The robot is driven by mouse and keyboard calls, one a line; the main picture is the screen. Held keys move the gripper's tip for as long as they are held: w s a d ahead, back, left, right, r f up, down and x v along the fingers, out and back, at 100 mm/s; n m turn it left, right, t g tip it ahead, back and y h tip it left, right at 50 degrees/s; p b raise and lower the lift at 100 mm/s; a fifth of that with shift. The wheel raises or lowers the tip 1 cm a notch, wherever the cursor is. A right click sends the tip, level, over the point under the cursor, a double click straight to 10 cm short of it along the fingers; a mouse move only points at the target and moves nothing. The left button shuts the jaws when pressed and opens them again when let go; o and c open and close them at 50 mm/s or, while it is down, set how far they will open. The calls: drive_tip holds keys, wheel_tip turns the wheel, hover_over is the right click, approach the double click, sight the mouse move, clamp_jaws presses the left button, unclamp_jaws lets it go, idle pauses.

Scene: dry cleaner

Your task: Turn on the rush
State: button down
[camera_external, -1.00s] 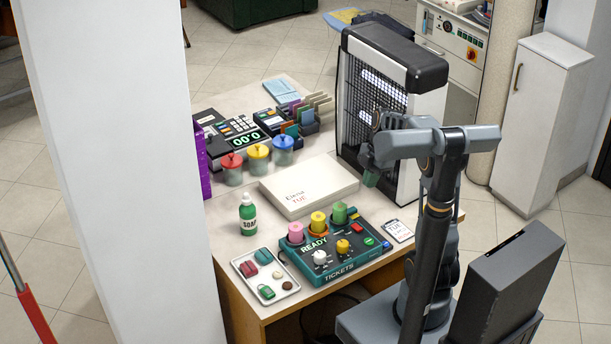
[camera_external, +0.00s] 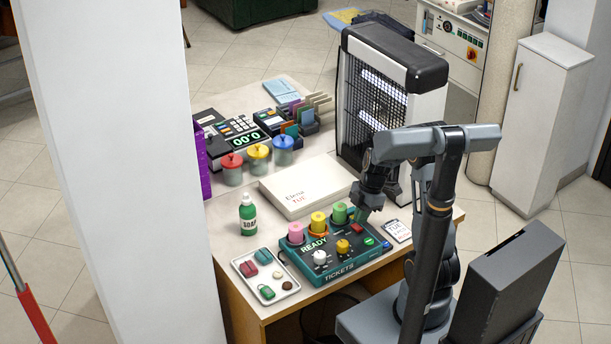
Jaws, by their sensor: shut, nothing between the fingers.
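A teal ticket machine (camera_external: 335,272) marked "READY" and "TICKETS" sits at the near edge of the counter. On its top are a pink spool (camera_external: 296,233), a yellow spool (camera_external: 318,221) and a green spool (camera_external: 340,212). It also has a white knob (camera_external: 319,257), a yellow knob (camera_external: 343,246), a red button (camera_external: 357,229) and a small green oval (camera_external: 369,241). No control readable as "rush" shows at this size. My gripper (camera_external: 361,218) is shut and empty, pointing down just above the red button. I cannot tell if it touches.
A white box (camera_external: 309,187) marked "Elena TUE" lies behind the machine. A soap bottle (camera_external: 248,214) and a tray of small items (camera_external: 264,292) are at the left. A tall lamp unit (camera_external: 371,92) stands behind my arm. A ticket card (camera_external: 397,231) lies right of the machine.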

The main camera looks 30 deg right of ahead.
drive_tip(key=shift+s+f, duration=0.15)
drive_tip(key=shift+f, duration=0.8)
drive_tip(key=shift+f+b, duration=0.4)
drive_tip(key=shift+b, duration=0.25)
drive_tip(key=shift+s+r, duration=0.15)
drive_tip(key=shift+w, duration=0.2)
drive_tip(key=shift+w+r, duration=0.25)
drive_tip(key=shift+w, duration=0.4)
